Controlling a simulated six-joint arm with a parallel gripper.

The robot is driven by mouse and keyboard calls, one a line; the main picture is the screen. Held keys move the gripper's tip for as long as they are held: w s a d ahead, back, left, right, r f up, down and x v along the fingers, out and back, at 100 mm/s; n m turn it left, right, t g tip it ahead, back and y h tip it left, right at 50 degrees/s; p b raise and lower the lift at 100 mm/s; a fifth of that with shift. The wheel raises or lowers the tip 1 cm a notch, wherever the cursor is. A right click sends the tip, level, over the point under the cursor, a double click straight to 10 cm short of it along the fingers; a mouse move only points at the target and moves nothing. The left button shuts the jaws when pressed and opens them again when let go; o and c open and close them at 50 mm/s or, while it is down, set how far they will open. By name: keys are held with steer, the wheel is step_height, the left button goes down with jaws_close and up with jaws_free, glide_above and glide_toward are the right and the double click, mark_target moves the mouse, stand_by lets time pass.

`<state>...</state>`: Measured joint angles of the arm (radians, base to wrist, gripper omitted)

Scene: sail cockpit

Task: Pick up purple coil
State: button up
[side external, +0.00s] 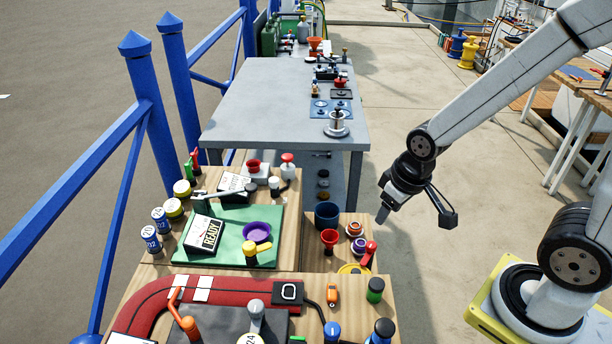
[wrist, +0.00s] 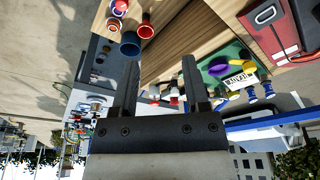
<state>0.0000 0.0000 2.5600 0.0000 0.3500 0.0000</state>
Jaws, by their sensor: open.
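The purple coil (side external: 359,246) is a small round spool with a purple and white top. It sits on the wooden bench at the right edge in the side view, just in front of an orange-red and white coil (side external: 355,229). My gripper (side external: 383,214) hangs in the air to the right of the coils, apart from them, and holds nothing. In the wrist view my gripper (wrist: 159,63) shows two spread fingers with an empty gap.
A dark blue cup (side external: 326,215), a red funnel (side external: 329,238) and a red-handled item (side external: 369,253) crowd the coils. A purple bowl (side external: 257,232) rests on a green mat (side external: 225,255). A grey table (side external: 270,100) stands behind.

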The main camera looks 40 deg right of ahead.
steer(key=o, duration=0.6)
steer(key=shift+c, duration=0.2)
steer(key=shift+r, duration=0.1)
